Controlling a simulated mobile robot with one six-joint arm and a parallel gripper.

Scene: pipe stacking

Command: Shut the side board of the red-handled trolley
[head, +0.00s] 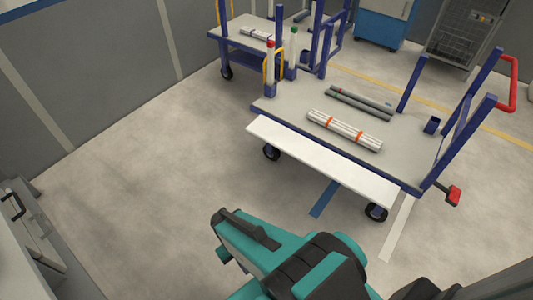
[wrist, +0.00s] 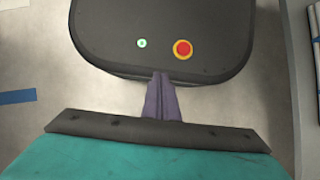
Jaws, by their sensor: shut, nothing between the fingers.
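The red-handled trolley (head: 365,135) stands at the right in the head view, with its red handle (head: 515,85) at its right end. Its white side board (head: 320,158) is folded outward along the near long edge of the deck. A gap shows between board and deck edge. My arm's end is in the foreground of the head view, below and left of the board and apart from it. My gripper (wrist: 164,77) shows in the wrist view with its dark fingers together and empty. Its fingertips cannot be made out in the head view.
White pipes with orange bands (head: 345,130) and grey pipes (head: 360,103) lie on the deck. Another trolley (head: 240,30) stands behind, with a blue cabinet (head: 385,22) farther back. A grey cabinet (head: 35,245) is at lower left. The floor (head: 150,160) left of the trolley is clear.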

